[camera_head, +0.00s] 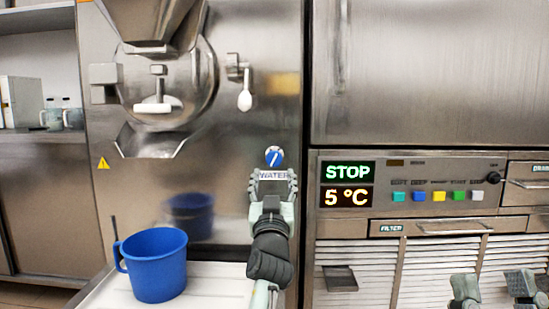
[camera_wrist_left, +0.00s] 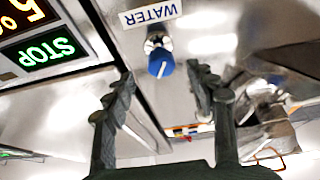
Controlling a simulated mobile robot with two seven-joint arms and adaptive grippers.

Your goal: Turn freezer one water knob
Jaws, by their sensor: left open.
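The water knob (camera_head: 273,157) is a small round blue knob with a white line, on the steel front of the freezer, just above a WATER label (camera_head: 273,175). In the left wrist view the knob (camera_wrist_left: 160,64) shows between and slightly beyond the fingertips. My left gripper (camera_head: 272,182) is open just in front of and below the knob; its fingers (camera_wrist_left: 163,80) are apart on both sides with nothing between them. I cannot tell whether a finger touches the knob. My right gripper (camera_head: 494,284) is low at the right edge, its two fingers apart and empty.
A blue pitcher (camera_head: 155,264) stands on the white-topped shelf (camera_head: 207,290) left of my left arm. The freezer spout (camera_head: 150,140) and a white-handled lever (camera_head: 244,98) are above. A control panel (camera_head: 400,183) reading STOP and 5 °C is right of the knob.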

